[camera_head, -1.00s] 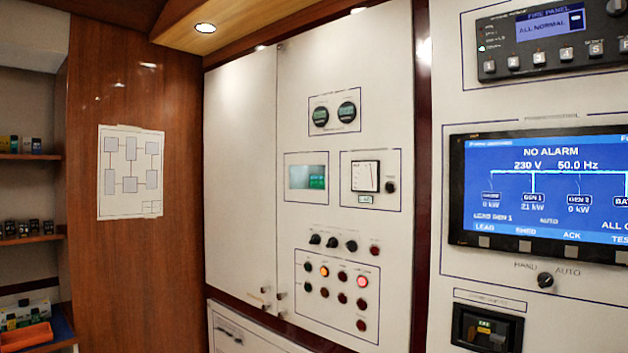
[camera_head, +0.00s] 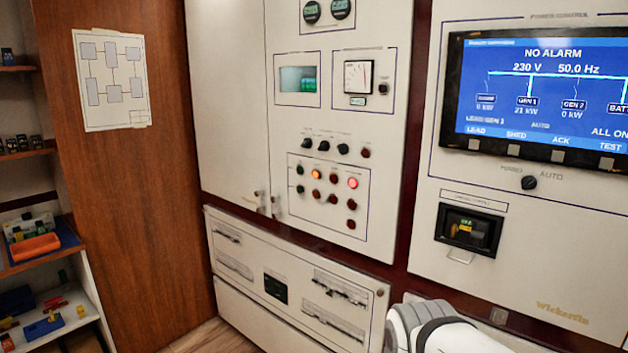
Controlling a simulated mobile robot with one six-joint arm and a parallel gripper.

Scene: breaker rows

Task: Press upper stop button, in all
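A white control panel (camera_head: 385,215) shows in the head view, with a blue-outlined block of small round buttons and lamps at its lower middle. In the block's top row are a dark green one (camera_head: 300,170), a glowing orange one (camera_head: 316,174), a dark red one (camera_head: 332,178) and a bright red one (camera_head: 352,183). Below are a green one (camera_head: 300,189) and several dark red ones, the lowest red one (camera_head: 351,224) standing alone. The labels are too small to read, so I cannot tell which is the upper stop button. My gripper is out of view.
A white link of my arm shows at the bottom right, before the lower cabinets. Above the block are dark knobs (camera_head: 323,146) and a dark red button (camera_head: 366,153). A power control screen (camera_head: 545,95) reads NO ALARM. Shelves (camera_head: 50,315) stand at the left.

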